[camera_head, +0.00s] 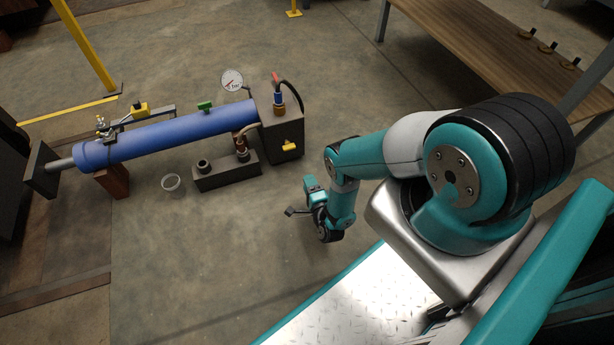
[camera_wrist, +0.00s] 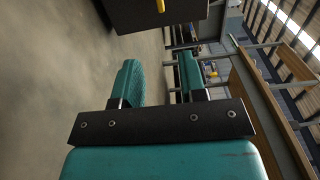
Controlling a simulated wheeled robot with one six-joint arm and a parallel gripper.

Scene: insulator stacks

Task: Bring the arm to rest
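My arm reaches out to the left over the floor from its base on my deck in the head view. My gripper (camera_head: 292,211) is at its end, above bare floor and apart from the blue cylinder (camera_head: 165,135) and its dark end block (camera_head: 283,135). In the wrist view my gripper (camera_wrist: 163,80) shows its two teal fingers spread with a clear gap between them. Nothing is between the fingers. The dark block (camera_wrist: 158,14) is beyond the fingertips in the wrist view.
A pressure gauge (camera_head: 232,80) stands behind the cylinder. A low dark block (camera_head: 228,172) with fittings and a small cup (camera_head: 173,185) are in front of it. A wooden bench (camera_head: 480,40) is at the back right.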

